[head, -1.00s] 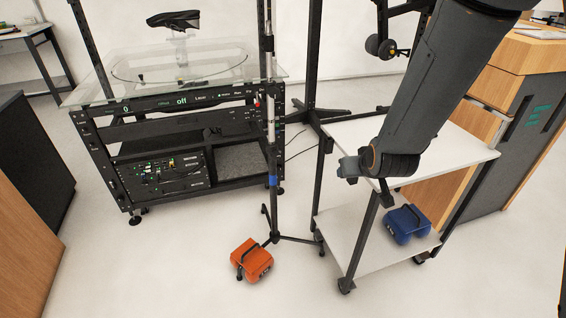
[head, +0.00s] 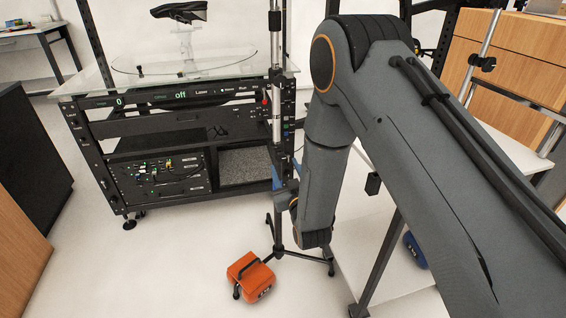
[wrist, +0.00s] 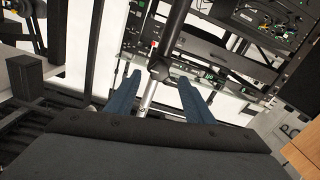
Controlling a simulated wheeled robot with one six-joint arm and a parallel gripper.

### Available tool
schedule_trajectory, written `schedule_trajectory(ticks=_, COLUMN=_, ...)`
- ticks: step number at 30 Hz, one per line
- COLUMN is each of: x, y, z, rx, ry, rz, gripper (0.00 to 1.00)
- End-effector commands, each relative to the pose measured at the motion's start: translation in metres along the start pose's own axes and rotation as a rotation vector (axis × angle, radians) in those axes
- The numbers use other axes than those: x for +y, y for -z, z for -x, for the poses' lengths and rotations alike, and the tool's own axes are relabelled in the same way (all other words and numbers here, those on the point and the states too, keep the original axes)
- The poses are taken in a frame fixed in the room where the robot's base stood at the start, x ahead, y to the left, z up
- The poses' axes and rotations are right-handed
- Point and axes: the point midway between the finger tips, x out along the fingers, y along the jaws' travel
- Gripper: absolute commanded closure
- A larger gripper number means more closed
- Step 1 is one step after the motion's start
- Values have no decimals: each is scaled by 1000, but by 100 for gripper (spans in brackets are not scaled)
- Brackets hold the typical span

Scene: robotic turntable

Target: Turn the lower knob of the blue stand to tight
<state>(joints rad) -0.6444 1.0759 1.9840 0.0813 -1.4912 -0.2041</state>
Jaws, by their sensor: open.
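The blue stand (head: 276,120) is a thin upright pole with a blue band low on it and dark tripod legs, in front of the equipment rack. In the wrist view its pole (wrist: 178,22) runs aslant, with a black knob or collar (wrist: 158,69) on it. I cannot tell from the picture whether this is the lower knob, or how tight it is. My gripper (wrist: 159,79) is open, its two blue fingers on either side of the pole, the knob near the tips. Contact is not clear. In the head view my arm hides most of the gripper.
The rack (head: 112,150) with a glass top stands just behind the stand. An orange case (head: 250,277) lies by the tripod legs. A white cart (head: 385,265) with a blue case (head: 415,250) is at right, partly behind my arm.

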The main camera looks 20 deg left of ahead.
Motion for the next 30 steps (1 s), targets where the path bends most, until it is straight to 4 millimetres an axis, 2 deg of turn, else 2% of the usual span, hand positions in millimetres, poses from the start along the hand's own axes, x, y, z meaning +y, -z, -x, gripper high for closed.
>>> schedule_trajectory(ticks=3, x=1, y=0, z=-19, rx=1, ry=-2, rz=0, gripper=52)
schedule_trajectory(ticks=9, x=1, y=-1, z=-39, rx=-1, ry=-1, rz=0, gripper=52)
schedule_trajectory(ticks=19, x=1, y=-1, z=-44, rx=-2, ry=-1, rz=0, gripper=52)
schedule_trajectory(ticks=20, x=1, y=-1, z=-44, rx=-2, ry=-1, rz=0, gripper=54)
schedule_trajectory(ticks=27, x=1, y=-1, z=-44, rx=-2, ry=-1, rz=0, gripper=93)
schedule_trajectory(ticks=30, x=1, y=-1, z=-44, rx=-2, ry=-1, rz=-2, gripper=93)
